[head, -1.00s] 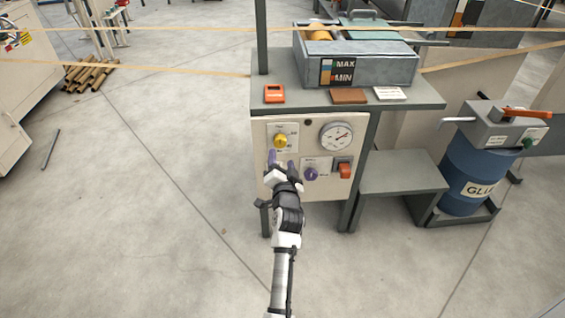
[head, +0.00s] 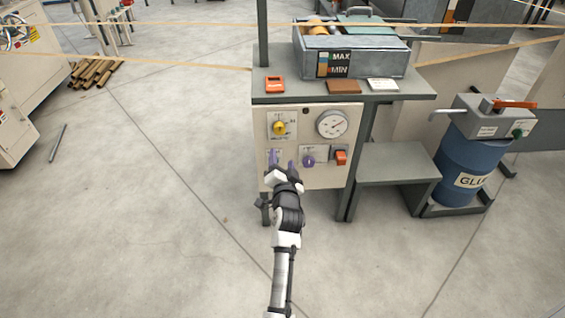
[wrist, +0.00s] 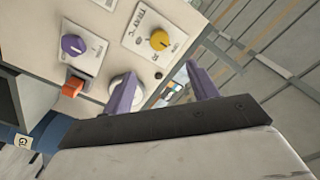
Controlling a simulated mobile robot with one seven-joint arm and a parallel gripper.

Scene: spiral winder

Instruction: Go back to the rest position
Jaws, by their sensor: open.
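My gripper (head: 282,163) is open and empty, with two purple fingers, in front of the lower left of the cream control panel (head: 314,179). The fingers (wrist: 164,92) also show apart in the wrist view, with nothing between them. A yellow knob (head: 279,128) is above the gripper on the panel; it shows in the wrist view (wrist: 159,40). A purple knob (head: 308,161) and a red-orange switch (head: 341,158) are to its right. A round gauge (head: 332,124) is at the panel's upper right. My forearm hides part of the panel's lower left edge.
A grey shelf (head: 430,97) juts out above the panel and bears a grey tank (head: 352,62). A low grey step (head: 396,160) and a blue glue drum (head: 466,170) stand to the right. Tan strips (head: 160,62) cross the back.

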